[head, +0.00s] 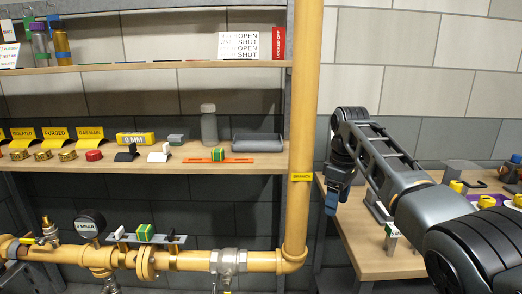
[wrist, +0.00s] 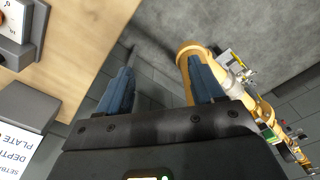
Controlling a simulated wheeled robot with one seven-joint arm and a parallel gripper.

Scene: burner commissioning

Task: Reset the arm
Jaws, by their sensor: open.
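My arm reaches in from the right in the head view, over the right-hand wooden table, and bends down at its far end. My gripper (head: 333,200) hangs there, pointing down, to the right of the upright yellow pipe (head: 302,120). In the wrist view my gripper (wrist: 161,85) shows two blue fingers spread wide apart with nothing between them. Grey floor and part of a yellow pipe (wrist: 190,52) lie beyond the fingers. In the head view the far finger is mostly hidden.
The table (head: 352,232) has a wooden top with yellow and purple parts at its right. A lower yellow pipe (head: 195,261) carries a gauge (head: 88,224) and valves. The shelf (head: 250,165) holds signs, caps and a grey bottle (head: 209,125). Floor shows below the gripper.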

